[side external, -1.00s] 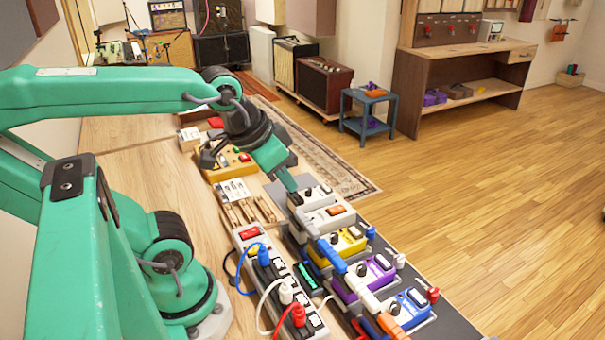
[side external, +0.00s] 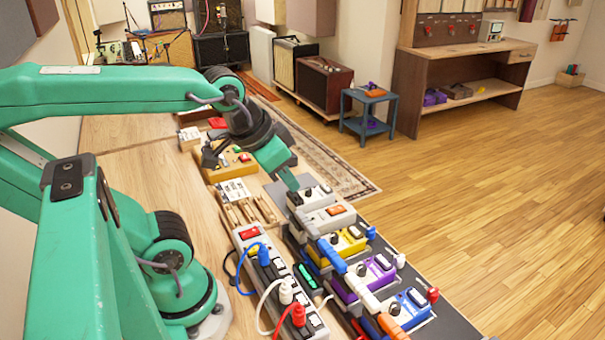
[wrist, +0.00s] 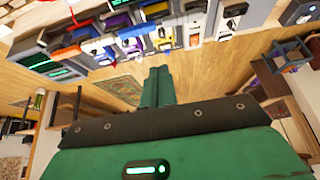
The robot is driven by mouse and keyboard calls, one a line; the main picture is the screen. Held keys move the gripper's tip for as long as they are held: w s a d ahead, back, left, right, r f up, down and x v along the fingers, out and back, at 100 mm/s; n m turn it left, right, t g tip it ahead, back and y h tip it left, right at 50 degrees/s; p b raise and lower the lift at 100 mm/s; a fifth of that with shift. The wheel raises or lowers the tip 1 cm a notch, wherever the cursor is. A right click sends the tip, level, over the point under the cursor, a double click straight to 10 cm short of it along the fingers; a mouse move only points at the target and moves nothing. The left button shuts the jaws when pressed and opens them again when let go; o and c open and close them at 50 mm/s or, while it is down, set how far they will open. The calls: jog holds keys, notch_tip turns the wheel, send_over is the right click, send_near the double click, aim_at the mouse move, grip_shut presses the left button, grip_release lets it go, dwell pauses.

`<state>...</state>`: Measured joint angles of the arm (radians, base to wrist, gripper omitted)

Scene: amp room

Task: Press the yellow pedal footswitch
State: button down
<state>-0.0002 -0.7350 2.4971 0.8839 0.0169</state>
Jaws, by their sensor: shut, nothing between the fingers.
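The yellow pedal footswitch (side external: 335,252) sits in a row of pedals on the dark board in the side view, between a whitish pedal and a purple one. A blue plug joins its left side and another blue plug shows at its right. My gripper (side external: 293,187) is shut and empty, pointing down over the far end of the row, close to the farthest white pedal. It is apart from the yellow pedal, which lies nearer the camera. In the wrist view my gripper (wrist: 156,75) shows its two green fingers together, with the pedals above them. Contact with the white pedal cannot be told.
A purple pedal (side external: 372,278) and a blue pedal (side external: 410,309) stand on the near side. A whitish pedal (side external: 326,218) with an orange top switch lies between my gripper and the yellow pedal. A power strip (side external: 285,305) with cables runs along the left.

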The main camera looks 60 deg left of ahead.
jog(key=w, duration=0.2)
jog(key=m+t, duration=0.2)
jog(key=m, duration=0.6)
send_over(352, 232)
notch_tip(352, 232, down, 8)
jog(key=shift+r, duration=0.25)
jog(key=shift+f, duration=0.1)
jog(key=shift+f, duration=4.35)
jog(key=shift+f, duration=0.9)
jog(key=shift+r, duration=0.9)
